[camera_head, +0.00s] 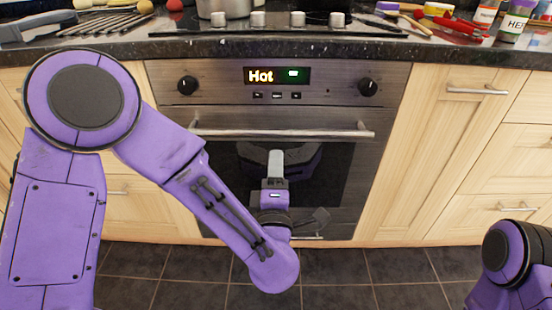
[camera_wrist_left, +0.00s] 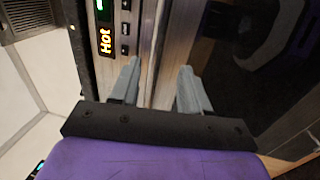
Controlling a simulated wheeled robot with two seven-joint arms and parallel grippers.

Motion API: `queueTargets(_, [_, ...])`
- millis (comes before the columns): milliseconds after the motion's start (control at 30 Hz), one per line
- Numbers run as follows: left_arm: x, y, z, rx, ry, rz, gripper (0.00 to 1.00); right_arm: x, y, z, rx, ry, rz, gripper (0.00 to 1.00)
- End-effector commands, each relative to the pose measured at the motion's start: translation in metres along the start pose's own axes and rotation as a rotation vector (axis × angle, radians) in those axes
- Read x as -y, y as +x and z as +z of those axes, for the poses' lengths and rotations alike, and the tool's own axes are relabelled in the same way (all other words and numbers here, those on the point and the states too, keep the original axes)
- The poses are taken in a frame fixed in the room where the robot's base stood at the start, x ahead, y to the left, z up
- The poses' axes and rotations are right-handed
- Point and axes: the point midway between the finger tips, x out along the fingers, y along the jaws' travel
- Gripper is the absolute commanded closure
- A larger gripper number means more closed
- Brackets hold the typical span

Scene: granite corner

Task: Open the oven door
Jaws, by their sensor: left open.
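The oven door (camera_head: 225,165) is shut, with a dark glass window and a long horizontal metal handle (camera_head: 285,133) along its top. My left gripper (camera_head: 276,156) is in front of the door, its fingertips just below the middle of the handle in the head view. In the left wrist view the gripper (camera_wrist_left: 158,80) is open. Its two grey fingers are apart, with the metal handle strip (camera_wrist_left: 160,45) ahead between them. Contact with the handle cannot be told. My right gripper is out of view; only part of my right arm shows at lower right.
The oven panel has a lit "Hot" display (camera_head: 277,75) between two black knobs. Wooden cabinets (camera_head: 480,130) flank the oven. The dark counter edge (camera_head: 300,47) is above, with a pot (camera_head: 223,8), jars and utensils on it. The tiled floor (camera_head: 345,270) in front is clear.

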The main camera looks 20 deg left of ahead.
Motion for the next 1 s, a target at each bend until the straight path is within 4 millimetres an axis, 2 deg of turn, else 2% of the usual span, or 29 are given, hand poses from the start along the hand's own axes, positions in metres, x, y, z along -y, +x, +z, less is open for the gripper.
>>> queueTargets(133, [-0.005,0.019,-0.002,-0.013,-0.02,0.009,0.54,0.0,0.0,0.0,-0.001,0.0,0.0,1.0])
queueTargets(400, [-0.004,0.079,-0.004,-0.014,-0.015,0.007,0.54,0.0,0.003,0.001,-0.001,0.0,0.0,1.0])
queueTargets(500, [-0.004,0.094,-0.003,-0.012,-0.014,0.007,0.54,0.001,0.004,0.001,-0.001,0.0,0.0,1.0])
queueTargets(633, [-0.004,0.104,-0.003,-0.009,-0.011,0.007,0.54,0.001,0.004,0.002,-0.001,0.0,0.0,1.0])
queueTargets(867, [-0.004,0.105,-0.003,-0.008,-0.01,0.007,0.54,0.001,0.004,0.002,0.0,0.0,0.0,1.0])
queueTargets(900, [-0.004,0.105,-0.003,-0.008,-0.01,0.007,0.6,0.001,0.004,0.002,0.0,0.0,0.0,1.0])
queueTargets(967, [-0.004,0.105,-0.003,-0.008,-0.01,0.007,0.8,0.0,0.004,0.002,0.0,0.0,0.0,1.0])
queueTargets(1000, [-0.004,0.105,-0.003,-0.008,-0.01,0.006,0.93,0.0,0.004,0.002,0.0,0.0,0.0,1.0])
